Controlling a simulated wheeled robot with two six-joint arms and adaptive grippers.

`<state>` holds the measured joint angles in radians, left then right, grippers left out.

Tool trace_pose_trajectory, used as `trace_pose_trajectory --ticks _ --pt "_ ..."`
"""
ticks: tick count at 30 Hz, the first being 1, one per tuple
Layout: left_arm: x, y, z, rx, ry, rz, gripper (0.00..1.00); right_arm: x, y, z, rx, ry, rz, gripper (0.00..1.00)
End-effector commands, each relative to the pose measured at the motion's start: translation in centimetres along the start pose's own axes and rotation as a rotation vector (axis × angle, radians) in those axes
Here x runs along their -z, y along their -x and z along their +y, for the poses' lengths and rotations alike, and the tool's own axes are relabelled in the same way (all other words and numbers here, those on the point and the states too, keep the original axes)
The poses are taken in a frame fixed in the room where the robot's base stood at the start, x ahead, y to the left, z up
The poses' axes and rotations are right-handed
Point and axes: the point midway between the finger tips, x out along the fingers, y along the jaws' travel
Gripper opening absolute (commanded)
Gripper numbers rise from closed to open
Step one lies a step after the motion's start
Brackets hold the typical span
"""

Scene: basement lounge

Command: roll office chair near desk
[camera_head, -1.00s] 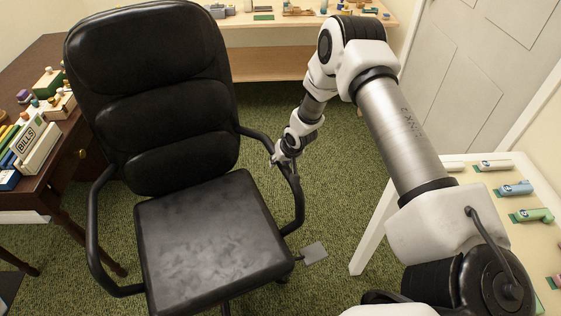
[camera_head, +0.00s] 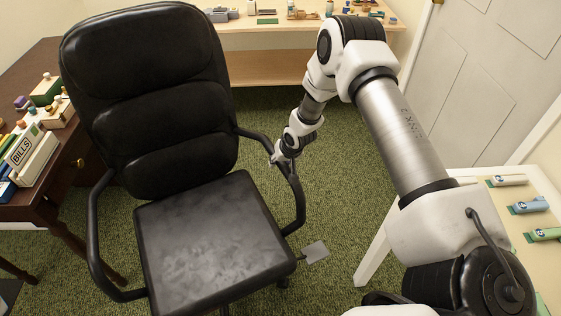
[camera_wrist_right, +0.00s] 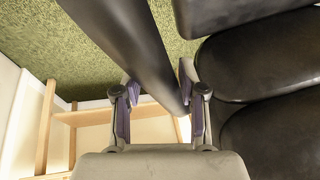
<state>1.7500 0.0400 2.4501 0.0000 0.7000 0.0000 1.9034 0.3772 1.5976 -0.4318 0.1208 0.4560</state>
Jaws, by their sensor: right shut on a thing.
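The black office chair (camera_head: 212,235) stands upright on the green carpet, its padded back toward the far left and its seat facing me. My right gripper (camera_head: 283,158) is shut on the chair's armrest (camera_head: 298,196) at the right side of the chair. In the right wrist view the armrest (camera_wrist_right: 130,50) runs between the two fingers of the gripper (camera_wrist_right: 158,100), and the chair's back cushions show at the right. The dark brown desk (camera_head: 60,180) stands at the left, beside the chair's back. My left gripper is not in view.
A bill sorter (camera_head: 28,158) and wooden blocks sit on the desk. A pale wooden workbench (camera_head: 270,68) stands at the back. Open carpet (camera_head: 340,200) lies between chair and light table. A white door (camera_head: 470,80) is behind.

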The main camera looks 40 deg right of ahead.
Motion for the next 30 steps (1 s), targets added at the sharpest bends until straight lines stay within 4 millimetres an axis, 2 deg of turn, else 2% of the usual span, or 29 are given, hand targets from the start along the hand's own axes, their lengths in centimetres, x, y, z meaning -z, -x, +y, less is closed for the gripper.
trace_pose_trajectory --ticks 8,9,10,11,22,26,30 --pt "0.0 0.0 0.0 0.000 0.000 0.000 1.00 0.1 0.0 -0.2 0.001 -0.007 0.005 0.00" --pt "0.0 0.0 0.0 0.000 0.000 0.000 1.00 0.1 0.0 -0.2 0.001 -0.007 0.004 0.56" --pt "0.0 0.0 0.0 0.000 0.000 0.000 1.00 0.1 0.0 -0.2 0.001 -0.006 0.004 0.66" --pt "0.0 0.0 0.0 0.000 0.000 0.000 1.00 0.1 0.0 -0.2 0.001 -0.005 0.004 0.71" --pt "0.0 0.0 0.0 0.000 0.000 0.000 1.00 0.1 0.3 -0.2 0.001 -0.001 0.003 0.71" --pt "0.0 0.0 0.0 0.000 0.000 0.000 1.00 0.1 1.6 -0.2 0.002 -0.004 0.004 0.71" --pt "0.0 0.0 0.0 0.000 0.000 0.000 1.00 0.2 3.9 -0.2 0.002 -0.007 0.004 0.71"
